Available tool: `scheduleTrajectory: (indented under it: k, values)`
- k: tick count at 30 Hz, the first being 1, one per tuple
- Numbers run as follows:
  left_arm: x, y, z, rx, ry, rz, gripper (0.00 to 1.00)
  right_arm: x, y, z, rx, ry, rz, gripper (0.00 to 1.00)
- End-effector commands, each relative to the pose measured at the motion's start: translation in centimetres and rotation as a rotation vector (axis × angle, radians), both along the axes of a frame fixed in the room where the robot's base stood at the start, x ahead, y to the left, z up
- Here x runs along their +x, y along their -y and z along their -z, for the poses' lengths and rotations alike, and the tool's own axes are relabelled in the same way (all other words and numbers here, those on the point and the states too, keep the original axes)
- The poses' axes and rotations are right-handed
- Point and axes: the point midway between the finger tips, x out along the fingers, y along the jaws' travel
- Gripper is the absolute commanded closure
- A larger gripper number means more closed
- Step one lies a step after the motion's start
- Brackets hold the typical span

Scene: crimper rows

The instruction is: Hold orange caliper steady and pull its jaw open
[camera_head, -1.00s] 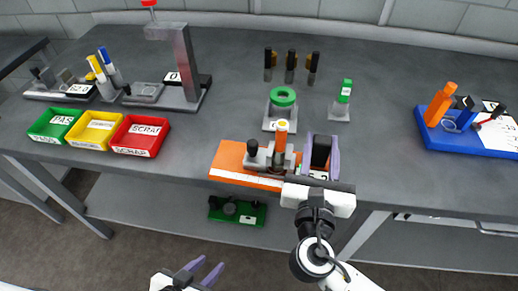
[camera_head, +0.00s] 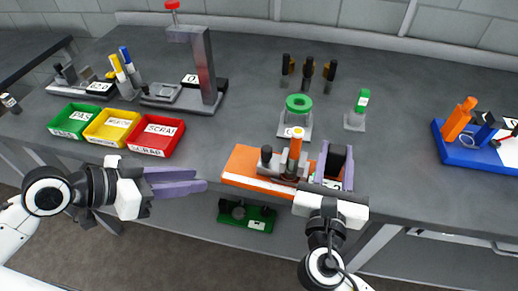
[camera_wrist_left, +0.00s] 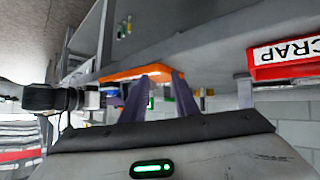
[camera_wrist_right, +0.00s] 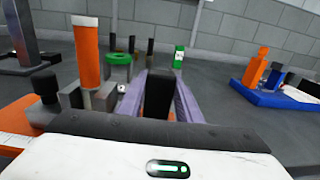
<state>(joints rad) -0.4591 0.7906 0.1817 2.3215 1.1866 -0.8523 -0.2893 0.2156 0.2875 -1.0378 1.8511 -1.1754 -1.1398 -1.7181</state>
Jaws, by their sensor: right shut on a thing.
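The orange caliper, with an orange base (camera_head: 242,166), a white strip along its front, grey blocks and an upright orange cylinder (camera_head: 295,150), lies at the bench's front edge. My right gripper (camera_head: 336,160) is shut on a black upright block (camera_wrist_right: 158,95) at the caliper's right end, one purple finger on each side. Its body hides the lower part of that block. My left gripper (camera_head: 190,186) is left of the caliper, in front of the bench edge, its fingers pointing right toward the orange base. In the left wrist view its fingers (camera_wrist_left: 160,92) are apart with nothing between them.
Green, yellow and red (camera_head: 157,135) bins stand behind my left gripper. A green ring on a stand (camera_head: 299,104) and a green-capped bottle (camera_head: 362,101) stand behind the caliper. A blue tray (camera_head: 470,153) is at right. A green item (camera_head: 246,215) is below the bench edge.

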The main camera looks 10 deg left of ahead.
Motion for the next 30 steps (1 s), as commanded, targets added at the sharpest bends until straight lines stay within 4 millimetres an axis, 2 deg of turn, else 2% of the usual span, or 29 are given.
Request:
scheduleTrajectory:
  k: [1, 3, 6, 9, 14, 24, 30]
  values:
    - [0.6, 1.5, -2.2, -0.011, 0.07, 0.052, 0.73, 0.0, 0.0, 0.0, 0.0, 0.0, 0.0, 0.96]
    - [0.9, 3.0, -4.6, -0.023, 0.147, 0.105, 0.73, 0.0, 0.0, 0.0, 0.0, 0.0, 0.0, 0.96]
    - [1.0, 4.4, -6.7, -0.033, 0.215, 0.152, 0.73, 0.0, 0.0, 0.0, 0.0, 0.0, 0.0, 0.96]
    - [1.3, 5.1, -7.4, -0.04, 0.243, 0.168, 0.73, 0.0, 0.0, 0.0, 0.0, 0.0, 0.0, 0.96]
    - [2.3, 6.2, -6.9, -0.043, 0.247, 0.168, 0.73, 0.0, 0.0, 0.0, 0.0, 0.0, 0.0, 0.96]
    - [6.4, 10.9, -4.3, -0.044, 0.244, 0.167, 0.73, 0.0, 0.0, 0.0, 0.0, 0.0, 0.0, 0.96]
    - [8.0, 12.6, -3.2, -0.041, 0.242, 0.167, 0.73, 0.0, 0.0, 0.0, 0.0, 0.0, 0.0, 0.96]
